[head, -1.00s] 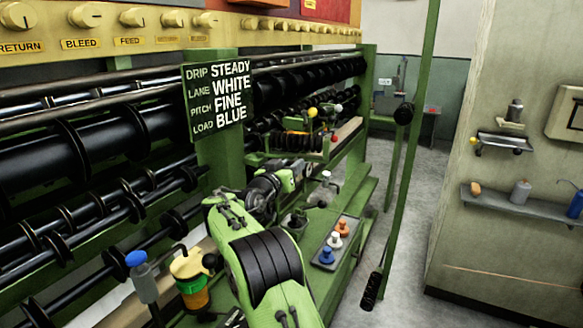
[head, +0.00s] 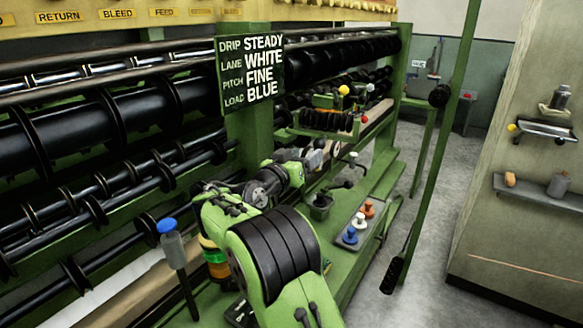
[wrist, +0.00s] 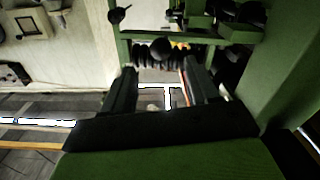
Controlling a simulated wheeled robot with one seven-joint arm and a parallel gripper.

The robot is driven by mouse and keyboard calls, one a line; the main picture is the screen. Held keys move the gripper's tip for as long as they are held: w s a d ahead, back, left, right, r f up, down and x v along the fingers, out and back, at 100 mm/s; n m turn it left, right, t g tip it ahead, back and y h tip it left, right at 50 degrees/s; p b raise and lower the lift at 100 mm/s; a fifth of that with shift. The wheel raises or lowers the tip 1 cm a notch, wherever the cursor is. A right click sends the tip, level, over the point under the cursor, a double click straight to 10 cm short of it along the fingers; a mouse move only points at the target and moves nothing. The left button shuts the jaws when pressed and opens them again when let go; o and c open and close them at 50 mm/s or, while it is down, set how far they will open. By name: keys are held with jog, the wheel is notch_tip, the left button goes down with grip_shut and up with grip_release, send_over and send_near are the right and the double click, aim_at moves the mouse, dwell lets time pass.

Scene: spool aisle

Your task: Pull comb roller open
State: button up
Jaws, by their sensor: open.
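The comb roller (head: 327,120), a row of dark discs, sits in a green frame under the long rollers, beyond my arm. It looks closed in, but how far it is pulled out I cannot tell. In the wrist view the dark comb row (wrist: 180,56) lies beyond my fingers, with a round black knob (wrist: 161,49) in front of it. My gripper (wrist: 163,82) is open, its two black fingers apart and pointing toward the comb row. Nothing shows held between them. In the head view my wrist hides part of the gripper.
A sign (head: 249,73) hangs on a green post. A tray (head: 348,251) with blue, white and orange pegs lies on the green ledge.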

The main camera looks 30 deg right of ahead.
jog(key=v, duration=0.6)
jog(key=shift+s+a, duration=0.2)
jog(key=shift+a, duration=0.15)
jog(key=s+a+f+n+g+y, duration=0.1)
jog(key=s+a+f+n+y, duration=0.3)
jog(key=s, duration=0.6)
jog(key=s+a+f+n+g+y, duration=0.1)
jog(key=s+a+f+n+y, duration=0.2)
jog(key=s+y, duration=0.5)
jog(key=s+a+f+n+g+y, duration=0.1)
jog(key=s+a+f+n+y, duration=0.3)
jog(key=s, duration=0.8)
notch_tip(320, 180, up, 13)
jog(key=s+a+m+p, duration=0.1)
jog(key=a+p, duration=0.1)
jog(key=p, duration=1.1)
jog(key=shift+s, duration=0.35)
